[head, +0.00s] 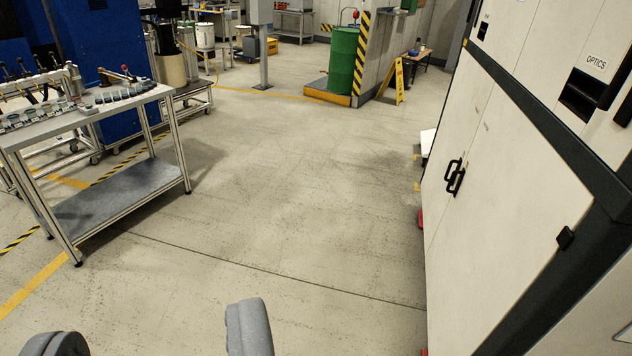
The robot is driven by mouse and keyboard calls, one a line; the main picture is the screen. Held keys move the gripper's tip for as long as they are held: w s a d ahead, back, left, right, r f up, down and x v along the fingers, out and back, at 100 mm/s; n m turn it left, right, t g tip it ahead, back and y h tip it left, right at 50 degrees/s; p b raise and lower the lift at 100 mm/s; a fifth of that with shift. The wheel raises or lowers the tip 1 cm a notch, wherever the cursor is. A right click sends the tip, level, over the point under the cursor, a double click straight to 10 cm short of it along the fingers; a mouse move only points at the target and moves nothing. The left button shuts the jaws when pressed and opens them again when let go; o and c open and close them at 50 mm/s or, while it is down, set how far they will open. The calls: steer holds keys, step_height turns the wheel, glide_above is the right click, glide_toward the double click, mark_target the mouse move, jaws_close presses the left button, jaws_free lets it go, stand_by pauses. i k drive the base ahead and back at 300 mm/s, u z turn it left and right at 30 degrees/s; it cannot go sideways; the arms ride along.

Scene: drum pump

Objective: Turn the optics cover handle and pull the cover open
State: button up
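A large white cabinet with dark frame bars fills the right side of the head view. A panel labelled OPTICS (597,63) is at its upper right, with a black recessed handle (580,95) below the label. The panel looks closed, and its right part is cut off by the frame edge. My gripper (152,338) shows at the bottom edge as two grey fingers spread wide apart. It is open and empty over bare floor, to the left of the cabinet and well apart from the handle.
Lower white cabinet doors (500,200) carry black handles (455,177). A metal cart (125,195) with small parts stands at left, near a blue cabinet (110,45). A green drum (342,60) and yellow floor sign (400,80) stand at the back. The middle floor is clear.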

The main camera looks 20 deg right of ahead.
mark_target(571, 50)
steer(key=z, duration=0.65)
steer(key=i, duration=1.1)
steer(key=z, duration=0.8)
steer(key=i, duration=0.45)
steer(key=k, duration=0.95)
steer(key=z, duration=0.15)
steer(key=i, duration=0.95)
steer(key=u, duration=0.05)
steer(key=k, duration=0.45)
